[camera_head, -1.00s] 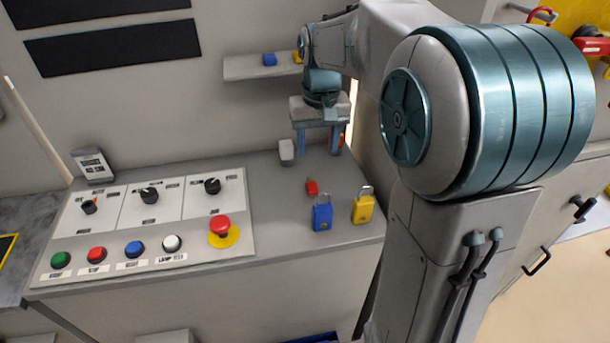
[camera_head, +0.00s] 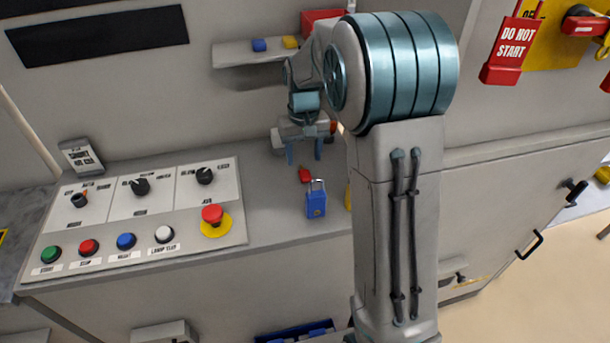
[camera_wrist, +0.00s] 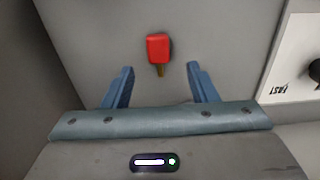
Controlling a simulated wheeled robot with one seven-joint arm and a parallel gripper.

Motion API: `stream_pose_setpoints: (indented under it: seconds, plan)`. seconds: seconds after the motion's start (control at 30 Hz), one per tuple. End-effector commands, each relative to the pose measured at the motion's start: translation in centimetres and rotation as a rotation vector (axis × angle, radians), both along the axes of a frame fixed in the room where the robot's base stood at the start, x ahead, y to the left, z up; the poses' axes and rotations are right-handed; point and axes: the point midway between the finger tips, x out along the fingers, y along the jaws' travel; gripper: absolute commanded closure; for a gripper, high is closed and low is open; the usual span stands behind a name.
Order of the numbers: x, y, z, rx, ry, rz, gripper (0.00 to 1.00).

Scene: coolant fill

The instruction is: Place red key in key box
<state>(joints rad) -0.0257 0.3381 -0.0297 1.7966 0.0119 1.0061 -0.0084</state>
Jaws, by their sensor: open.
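The red key (camera_head: 304,175) lies on the grey console top, behind the blue padlock. In the wrist view, the key's red head (camera_wrist: 158,47) and short brass shaft show between and beyond my fingertips. My gripper (camera_head: 304,160) is open and empty, its two blue fingers pointing down close behind the key. In the wrist view my gripper (camera_wrist: 160,72) has a finger on each side of the key's line, touching neither side. A red box (camera_head: 322,20) stands at the shelf's right end, partly hidden by my arm; I cannot tell if it is the key box.
A blue padlock (camera_head: 316,202) stands near the console's front edge. A yellow padlock (camera_head: 348,196) is mostly hidden by my arm. A control panel (camera_head: 190,240) with knobs, buttons and a red emergency stop lies left. A wall shelf (camera_head: 230,57) holds small blue and yellow pieces.

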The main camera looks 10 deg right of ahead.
Motion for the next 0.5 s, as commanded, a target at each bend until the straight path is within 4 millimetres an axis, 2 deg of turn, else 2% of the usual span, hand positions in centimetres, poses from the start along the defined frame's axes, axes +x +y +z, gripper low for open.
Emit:
stream_pose_setpoints:
  seconds: [0.3, 0.5]
  plan:
    - [0.2, -0.2, -4.4, 0.000, 0.005, -0.001, 0.47]
    - [0.3, -0.2, -5.0, 0.000, 0.000, 0.000, 0.47]
